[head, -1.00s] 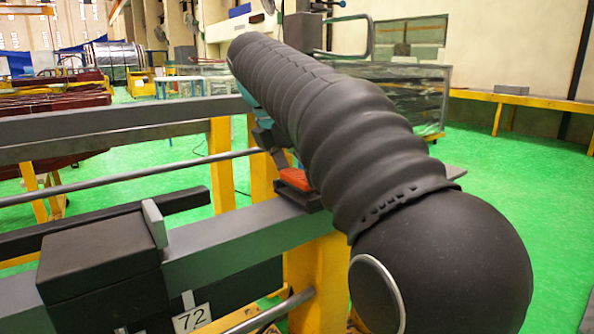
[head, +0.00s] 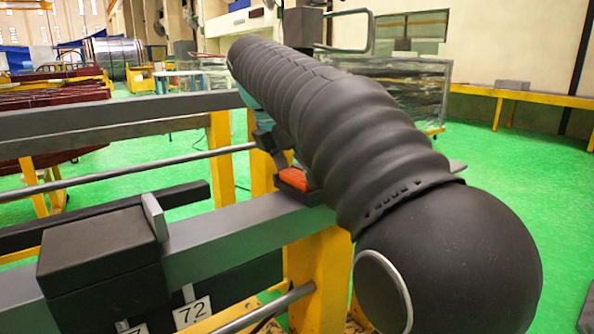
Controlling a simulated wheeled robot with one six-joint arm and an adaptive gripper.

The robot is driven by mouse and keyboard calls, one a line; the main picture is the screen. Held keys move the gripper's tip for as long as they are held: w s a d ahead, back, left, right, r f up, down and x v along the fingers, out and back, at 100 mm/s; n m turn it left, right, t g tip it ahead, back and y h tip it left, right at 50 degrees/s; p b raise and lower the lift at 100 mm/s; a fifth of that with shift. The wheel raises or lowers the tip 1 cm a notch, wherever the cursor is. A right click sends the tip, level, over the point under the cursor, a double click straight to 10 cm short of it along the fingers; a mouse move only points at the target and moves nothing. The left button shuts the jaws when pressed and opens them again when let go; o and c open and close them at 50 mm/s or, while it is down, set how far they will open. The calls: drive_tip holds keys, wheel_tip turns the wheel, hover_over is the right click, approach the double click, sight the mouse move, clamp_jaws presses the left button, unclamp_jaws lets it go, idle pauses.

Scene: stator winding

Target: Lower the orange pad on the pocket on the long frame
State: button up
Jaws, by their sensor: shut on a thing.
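The orange pad (head: 294,179) shows in the head view, at the near side of my black-sleeved arm. It is at a dark pocket (head: 307,195) on the grey beam of the long frame (head: 235,237). My gripper (head: 283,160) comes down on the pad from above and is shut on it. The arm hides the pad's right side and most of the pocket. I cannot tell whether the pad touches the pocket floor.
A black block (head: 100,250) with a grey upright plate (head: 153,216) sits on the frame to the left. A number 72 tag (head: 192,312) hangs below. Yellow posts (head: 318,280) carry the beam. The green floor at the right is open.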

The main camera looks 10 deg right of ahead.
sight(298, 175)
drive_tip(key=o, duration=0.8)
drive_tip(key=shift+r, duration=0.1)
drive_tip(key=shift+r+p, duration=0.75)
drive_tip(key=shift+r, duration=3.7)
